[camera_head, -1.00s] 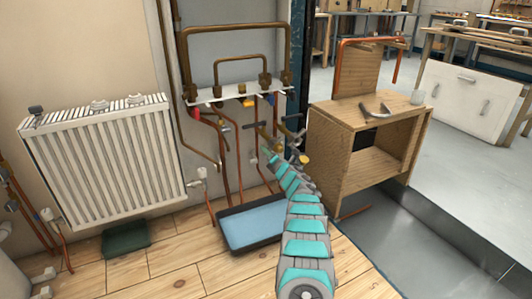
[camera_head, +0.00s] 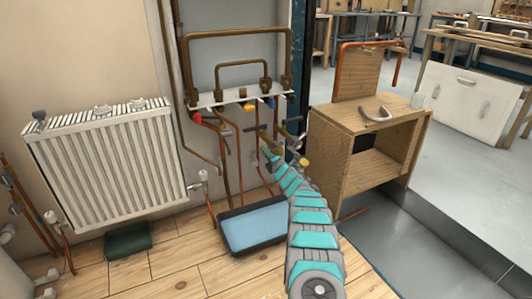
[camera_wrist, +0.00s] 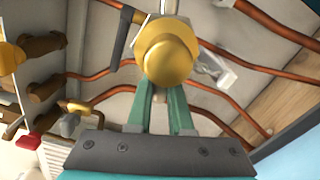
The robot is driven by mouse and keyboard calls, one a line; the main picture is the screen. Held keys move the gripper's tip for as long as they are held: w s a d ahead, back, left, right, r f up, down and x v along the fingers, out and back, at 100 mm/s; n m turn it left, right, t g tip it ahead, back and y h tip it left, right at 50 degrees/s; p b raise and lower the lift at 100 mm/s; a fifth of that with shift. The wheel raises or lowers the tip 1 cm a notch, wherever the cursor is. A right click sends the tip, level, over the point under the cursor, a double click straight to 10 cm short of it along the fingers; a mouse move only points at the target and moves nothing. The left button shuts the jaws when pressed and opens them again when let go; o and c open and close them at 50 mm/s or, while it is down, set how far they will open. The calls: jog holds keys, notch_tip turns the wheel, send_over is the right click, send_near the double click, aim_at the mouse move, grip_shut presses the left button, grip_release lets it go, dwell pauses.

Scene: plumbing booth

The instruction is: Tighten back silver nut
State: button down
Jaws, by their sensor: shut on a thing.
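In the wrist view the two teal fingers of my gripper (camera_wrist: 160,108) reach up to a valve fitting and are closed on it. A round brass cap (camera_wrist: 170,60) covers their tips. In the head view my gripper (camera_head: 272,158) is at the pipework on the right side of the wall panel, above the blue tray. The fitting there is too small to make out.
Copper pipes and valves hang under a white rail (camera_head: 235,97). A blue tray (camera_head: 255,226) lies on the floor below. A white radiator (camera_head: 110,165) stands left. A wooden cabinet (camera_head: 335,150) with a curved grey object (camera_head: 376,114) on it stands close right of my arm.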

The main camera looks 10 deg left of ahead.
jog(key=m, duration=0.1)
jog(key=r+m+p, duration=0.1)
jog(key=m, duration=0.1)
jog(key=shift+d+r, duration=0.1)
jog(key=r+m, duration=0.1)
jog(key=m, duration=0.1)
jog(key=shift+r+m+p, duration=0.15)
jog(key=shift+m+p, duration=0.15)
jog(key=shift+p, duration=0.05)
jog(key=shift+d+r+m+p, duration=0.1)
jog(key=shift+r+m+p, duration=0.35)
jog(key=shift+m, duration=0.75)
jog(key=shift+w+d+r+m+p, duration=0.15)
jog(key=shift+m+p, duration=0.1)
jog(key=shift+m, duration=0.3)
jog(key=shift+r+m+p, duration=0.15)
jog(key=shift+m+p, duration=0.05)
jog(key=shift+m, duration=0.35)
jog(key=c, duration=0.8)
grip_release()
